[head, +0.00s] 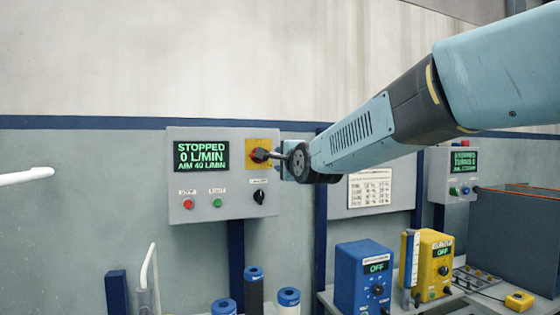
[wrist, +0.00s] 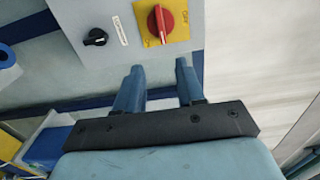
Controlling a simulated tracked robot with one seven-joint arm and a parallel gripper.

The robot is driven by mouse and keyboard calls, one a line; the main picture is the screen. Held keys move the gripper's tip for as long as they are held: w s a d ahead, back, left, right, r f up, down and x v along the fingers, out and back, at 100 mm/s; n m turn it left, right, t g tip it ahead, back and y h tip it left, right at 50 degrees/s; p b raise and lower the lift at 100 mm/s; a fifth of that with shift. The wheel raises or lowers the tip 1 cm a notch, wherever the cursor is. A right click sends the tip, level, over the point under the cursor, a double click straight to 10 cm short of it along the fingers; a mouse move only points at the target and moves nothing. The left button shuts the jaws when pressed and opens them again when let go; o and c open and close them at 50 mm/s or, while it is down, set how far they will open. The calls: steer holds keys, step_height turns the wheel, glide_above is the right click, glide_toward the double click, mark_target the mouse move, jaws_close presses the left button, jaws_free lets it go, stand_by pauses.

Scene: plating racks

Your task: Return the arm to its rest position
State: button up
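My arm reaches in from the right in the head view. My gripper (head: 274,156) is at the grey control panel (head: 190,145), in front of the yellow plate with the red rotary switch, and partly hides it. In the wrist view my gripper (wrist: 157,78) has two blue fingers, spread apart with nothing between them. The red switch (wrist: 160,20) on its yellow plate shows just beyond the fingertips, apart from them in the picture. I cannot tell the exact distance. The panel's screen (head: 202,154) reads "STOPPED 0 L/MIN AIM 40 L/MIN".
A black knob (head: 259,196) and red and green buttons sit lower on the panel. Blue (head: 352,275) and yellow (head: 434,260) units stand on a bench below my arm. Blue-topped cylinders (head: 254,278) stand below the panel. A second panel (head: 455,172) is at the right.

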stand_by(0.3)
steer(key=s+d+f+n+g+h, duration=0.1)
steer(key=s+d+f+n+g, duration=0.3)
steer(key=s, duration=0.6)
steer(key=s+d+f+n+g+h, duration=0.2)
steer(key=s+d+f+n+g, duration=0.2)
steer(key=s+f, duration=0.7)
steer(key=s+d+f+n+g+h, duration=0.2)
steer(key=s+d+f+n+g, duration=0.1)
steer(key=s+d+f+n, duration=0.4)
steer(key=s+d+f, duration=0.1)
steer(key=s+d, duration=0.2)
steer(key=s, duration=0.1)
steer(key=shift+s+d+g, duration=0.25)
steer(key=shift+d+g, duration=0.05)
steer(key=shift+g, duration=0.1)
steer(key=shift+d, duration=0.15)
